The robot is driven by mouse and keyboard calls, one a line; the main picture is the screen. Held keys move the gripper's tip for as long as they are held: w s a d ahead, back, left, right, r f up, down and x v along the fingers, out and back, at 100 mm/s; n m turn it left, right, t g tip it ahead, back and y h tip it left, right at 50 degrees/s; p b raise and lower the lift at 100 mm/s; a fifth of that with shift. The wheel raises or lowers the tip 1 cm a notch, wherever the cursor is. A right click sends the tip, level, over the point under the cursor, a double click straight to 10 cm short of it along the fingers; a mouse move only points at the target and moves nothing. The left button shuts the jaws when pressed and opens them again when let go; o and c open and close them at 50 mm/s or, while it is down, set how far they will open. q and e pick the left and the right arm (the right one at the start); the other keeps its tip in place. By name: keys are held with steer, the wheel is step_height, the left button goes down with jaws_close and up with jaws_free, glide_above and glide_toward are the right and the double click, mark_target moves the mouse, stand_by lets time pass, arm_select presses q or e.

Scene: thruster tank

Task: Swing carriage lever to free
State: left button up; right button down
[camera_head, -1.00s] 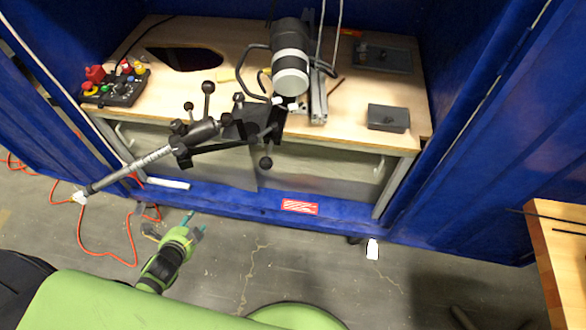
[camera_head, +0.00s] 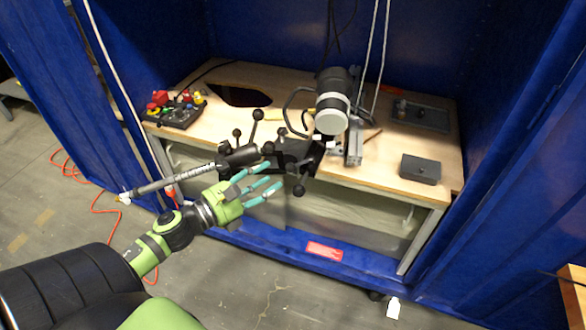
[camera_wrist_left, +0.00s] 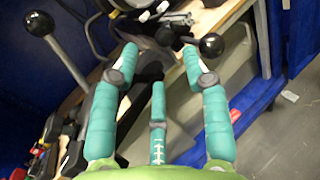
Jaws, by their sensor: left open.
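A black carriage assembly (camera_head: 292,155) with several ball-ended levers sits at the bench's front edge. One tall lever's ball knob (camera_head: 257,114) points up. A lower ball knob (camera_head: 298,190) hangs over the front edge. I cannot tell for sure which is the carriage lever. My left gripper (camera_head: 268,178) is open and empty, its teal fingers pointing at the carriage just left of the low knob. In the left wrist view, a ball knob (camera_wrist_left: 211,45) shows beside the right fingertip, and a grey lever with a black knob (camera_wrist_left: 40,22) stands at upper left. Contact is unclear.
A grey threaded rod (camera_head: 170,181) juts left from the carriage, close above my left arm. A control box (camera_head: 175,112) and a grey box (camera_head: 420,169) lie on the bench (camera_head: 385,178). Blue walls enclose the sides.

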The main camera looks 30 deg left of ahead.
mark_target(290, 166)
arm_select(q)
steer(key=shift+w+d+r+m+h, duration=0.2)
steer(key=shift+d+m+h, duration=0.2)
steer(key=shift+m, duration=0.5)
steer(key=x, duration=0.3)
steer(key=p+x, duration=0.1)
steer(key=x, duration=0.2)
steer(key=shift+w+f, duration=0.2)
steer(key=shift+f, duration=0.05)
jaws_close()
